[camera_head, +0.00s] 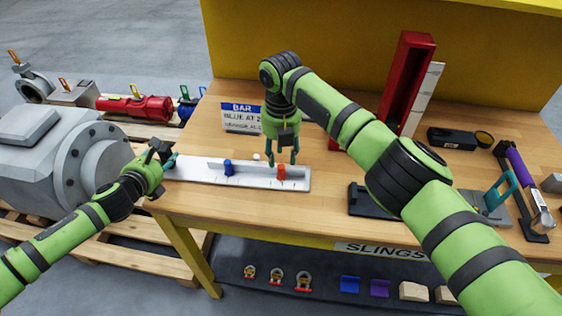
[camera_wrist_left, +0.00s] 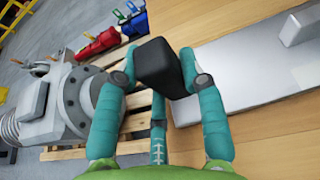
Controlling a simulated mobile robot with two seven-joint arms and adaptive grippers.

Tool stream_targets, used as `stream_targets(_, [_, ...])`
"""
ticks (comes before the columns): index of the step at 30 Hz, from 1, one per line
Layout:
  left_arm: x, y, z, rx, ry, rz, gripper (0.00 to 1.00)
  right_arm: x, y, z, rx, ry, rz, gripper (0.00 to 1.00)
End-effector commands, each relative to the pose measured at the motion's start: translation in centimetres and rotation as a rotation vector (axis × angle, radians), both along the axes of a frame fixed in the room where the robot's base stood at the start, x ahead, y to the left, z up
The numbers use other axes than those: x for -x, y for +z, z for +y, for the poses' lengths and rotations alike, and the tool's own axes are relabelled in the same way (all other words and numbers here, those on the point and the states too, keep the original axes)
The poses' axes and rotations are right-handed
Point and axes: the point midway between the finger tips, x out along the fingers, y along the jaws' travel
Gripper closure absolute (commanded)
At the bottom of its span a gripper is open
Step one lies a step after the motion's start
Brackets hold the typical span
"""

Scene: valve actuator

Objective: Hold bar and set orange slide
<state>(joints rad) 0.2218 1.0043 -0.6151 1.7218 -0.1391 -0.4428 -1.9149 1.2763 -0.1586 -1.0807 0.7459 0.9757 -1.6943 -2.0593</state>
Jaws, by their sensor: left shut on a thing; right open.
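The bar (camera_head: 200,172) is a pale metal plate with a raised rail, lying along the table's front left edge. A blue slide (camera_head: 229,168) sits left of the middle and an orange slide (camera_head: 281,173) sits toward the right end. My left gripper (camera_head: 166,158) is at the bar's left end. In the left wrist view its teal fingers are shut on a black block (camera_wrist_left: 158,66) beside the plate; whether the block joins the bar is unclear. My right gripper (camera_head: 283,158) points down, open, fingertips just above and either side of the orange slide; contact is unclear.
A sign (camera_head: 242,118) headed BAR stands behind the bar, its lower line partly hidden by my right arm. A tall red holder (camera_head: 408,80) and several tools stand at right. A grey machine (camera_head: 65,160) sits on a pallet at left.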

Motion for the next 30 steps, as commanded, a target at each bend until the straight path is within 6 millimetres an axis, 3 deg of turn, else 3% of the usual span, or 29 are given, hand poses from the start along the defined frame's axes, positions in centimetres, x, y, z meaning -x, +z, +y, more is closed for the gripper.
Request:
stream_targets(7, [-0.1,0.1,0.0,0.0,0.001,-0.003,1.0,0.0,-3.1,0.1,0.0,0.001,0.0,0.57])
stream_targets(18, [-0.1,0.1,0.0,0.0,0.001,-0.003,1.0,0.0,-3.6,0.1,-0.001,0.001,-0.001,0.57])
stream_targets(21, [-0.1,0.1,0.0,0.0,0.001,-0.003,1.0,0.0,-3.6,0.1,-0.001,0.001,-0.001,0.97])
stream_targets(30, [-0.1,0.1,0.0,0.0,0.001,-0.003,1.0,0.1,-3.6,-0.3,-0.004,0.0,0.003,1.0])
